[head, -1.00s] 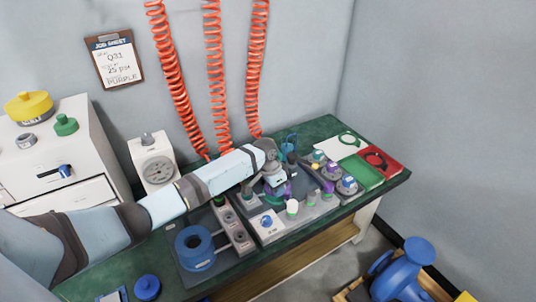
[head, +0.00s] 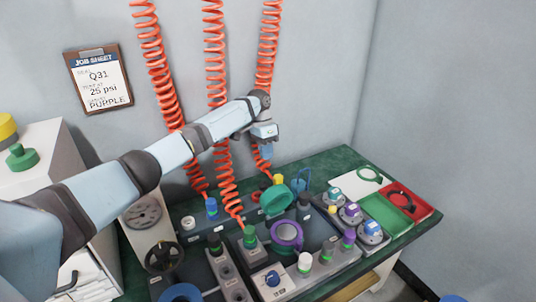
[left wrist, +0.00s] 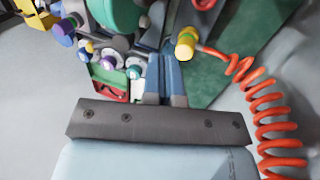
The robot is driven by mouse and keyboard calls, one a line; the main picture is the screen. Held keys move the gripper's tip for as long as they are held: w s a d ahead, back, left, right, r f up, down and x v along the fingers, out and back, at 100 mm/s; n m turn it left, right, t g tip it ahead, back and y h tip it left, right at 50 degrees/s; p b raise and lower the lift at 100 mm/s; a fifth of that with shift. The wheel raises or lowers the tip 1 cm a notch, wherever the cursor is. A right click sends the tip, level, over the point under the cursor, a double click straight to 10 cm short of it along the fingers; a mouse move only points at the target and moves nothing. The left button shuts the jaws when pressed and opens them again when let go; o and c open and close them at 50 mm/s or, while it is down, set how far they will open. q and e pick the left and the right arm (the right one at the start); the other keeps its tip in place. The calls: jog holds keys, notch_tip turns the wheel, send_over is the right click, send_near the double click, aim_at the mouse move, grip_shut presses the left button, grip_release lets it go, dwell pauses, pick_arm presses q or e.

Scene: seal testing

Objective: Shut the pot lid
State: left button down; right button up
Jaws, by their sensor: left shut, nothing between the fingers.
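The pot (head: 286,250) stands on the bench fixture, with a purple ring (head: 287,232) around its mouth. The round green lid (head: 276,199) stands tilted up behind the mouth, so the pot is open. Part of the lid also shows at the top of the left wrist view (left wrist: 118,12). My left gripper (head: 267,153) is shut and empty, pointing down, above and behind the lid and apart from it. Its blue fingers show in the left wrist view (left wrist: 168,62). My right gripper is in neither view.
A yellow-capped fitting (head: 278,179) with a red coiled hose stands just behind the lid. More red hoses (head: 267,50) hang around my left arm. Several knobs and gauges (head: 351,213) crowd the right side, beside a green tray (head: 388,216) and a red tray (head: 407,201).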

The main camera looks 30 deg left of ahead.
aim_at(273, 197)
pick_arm(q)
jog(key=s+d+f+b, duration=0.1)
jog(key=s+d+f, duration=0.2)
jog(key=d+f, duration=0.2)
notch_tip(273, 197, down, 3)
jog(key=shift+r, duration=0.2)
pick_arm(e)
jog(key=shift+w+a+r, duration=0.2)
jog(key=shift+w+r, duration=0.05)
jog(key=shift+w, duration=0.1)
pick_arm(q)
jog(key=shift+d+r, duration=0.15)
